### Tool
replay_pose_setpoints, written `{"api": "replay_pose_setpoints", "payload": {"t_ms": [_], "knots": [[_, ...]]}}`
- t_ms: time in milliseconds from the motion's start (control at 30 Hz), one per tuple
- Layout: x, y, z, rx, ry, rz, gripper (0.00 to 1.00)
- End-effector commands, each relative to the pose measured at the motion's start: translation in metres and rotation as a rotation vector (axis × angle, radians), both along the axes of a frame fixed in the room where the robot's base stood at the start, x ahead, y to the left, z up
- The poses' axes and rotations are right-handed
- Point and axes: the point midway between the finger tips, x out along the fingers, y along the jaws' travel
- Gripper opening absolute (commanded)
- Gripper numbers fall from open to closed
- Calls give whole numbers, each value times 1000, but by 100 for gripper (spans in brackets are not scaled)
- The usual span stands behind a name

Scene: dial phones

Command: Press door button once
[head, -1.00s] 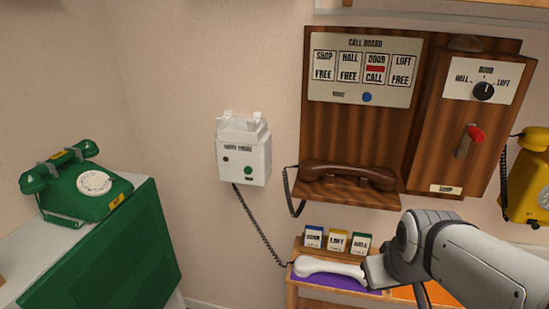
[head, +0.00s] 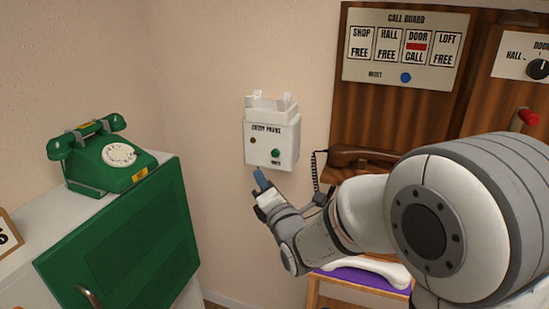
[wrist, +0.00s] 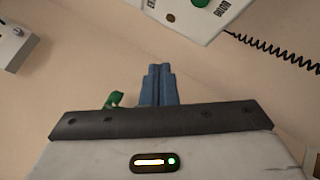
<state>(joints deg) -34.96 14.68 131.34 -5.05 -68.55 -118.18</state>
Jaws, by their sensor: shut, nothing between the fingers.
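A white wall phone box (head: 258,130) hangs on the wall in the head view, with an empty cradle on top. A green button (head: 276,153) with a small label sits low on its front, and a small brown dot is at its left. In the wrist view, the box's lower part (wrist: 178,20) and the green button (wrist: 201,3) are cut off by the top edge. My gripper (head: 260,178) is shut and empty, its blue fingers just below the box and apart from the button. The fingers also show in the wrist view (wrist: 158,84).
A white handset (head: 370,270) lies on a shelf with a purple surface. A wooden call board (head: 345,110) is at the right, partly behind my arm; its DOOR window shows CALL. A green dial phone (head: 110,160) stands at the left. The wall left of the box is bare.

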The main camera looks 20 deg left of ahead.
Motion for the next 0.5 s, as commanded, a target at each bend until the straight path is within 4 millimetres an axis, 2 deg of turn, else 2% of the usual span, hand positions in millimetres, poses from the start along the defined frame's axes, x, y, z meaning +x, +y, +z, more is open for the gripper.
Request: {"api": "replay_pose_setpoints", "payload": {"t_ms": [367, 500], "knots": [[0, 1, 1, -5, -20, 1, 0], [7, 1, 3, -4, -19, -1, 0]]}}
